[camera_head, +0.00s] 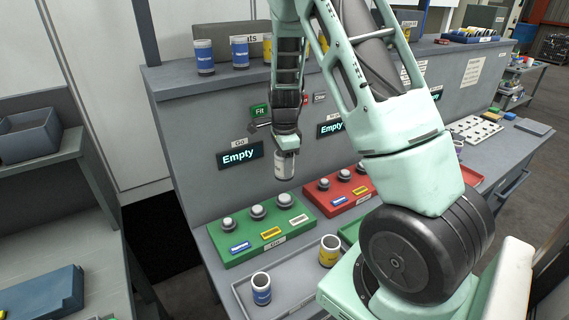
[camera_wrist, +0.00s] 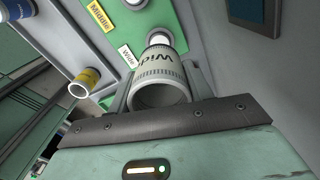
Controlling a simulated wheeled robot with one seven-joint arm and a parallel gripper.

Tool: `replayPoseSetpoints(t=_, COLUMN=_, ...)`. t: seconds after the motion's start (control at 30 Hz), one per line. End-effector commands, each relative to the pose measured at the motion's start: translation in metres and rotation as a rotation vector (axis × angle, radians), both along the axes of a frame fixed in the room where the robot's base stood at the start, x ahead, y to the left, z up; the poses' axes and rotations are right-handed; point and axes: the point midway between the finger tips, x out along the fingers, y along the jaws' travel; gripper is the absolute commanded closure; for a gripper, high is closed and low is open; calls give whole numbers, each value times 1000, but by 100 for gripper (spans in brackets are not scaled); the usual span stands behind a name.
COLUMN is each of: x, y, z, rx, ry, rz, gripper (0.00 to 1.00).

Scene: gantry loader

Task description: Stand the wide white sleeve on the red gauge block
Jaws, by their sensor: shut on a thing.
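The wide white sleeve (camera_head: 284,168) is held in my gripper (camera_head: 284,152). In the wrist view the sleeve (camera_wrist: 162,80) shows its dark "Wide" lettering and its open near end, between the two fingers. It hangs roughly upright, apart from the blocks, above the back right part of the green gauge block (camera_head: 236,248). The red gauge block (camera_head: 323,207) lies to the right, with several grey posts and coloured labels; my arm hides its right part. In the wrist view a post of the green block (camera_wrist: 185,15) shows just beyond the sleeve.
A blue sleeve (camera_head: 261,289) and a yellow sleeve (camera_head: 330,251) stand in the grey tray (camera_head: 290,276) in front. Several sleeves stand on the upper shelf (camera_head: 222,72). Display panels reading "Empty" (camera_head: 239,156) are on the upright wall close behind my gripper.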

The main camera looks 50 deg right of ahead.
Motion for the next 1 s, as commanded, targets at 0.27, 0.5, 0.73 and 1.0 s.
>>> replayPoseSetpoints(t=0.27, x=0, y=0, z=16, rx=0, ry=-1, rz=0, gripper=91)
replayPoseSetpoints(t=0.5, x=0, y=0, z=27, rx=0, ry=-1, rz=0, gripper=91)
replayPoseSetpoints(t=0.73, x=0, y=0, z=32, rx=0, ry=-1, rz=0, gripper=91)
replayPoseSetpoints(t=1.0, x=0, y=0, z=31, rx=0, ry=-1, rz=0, gripper=91)
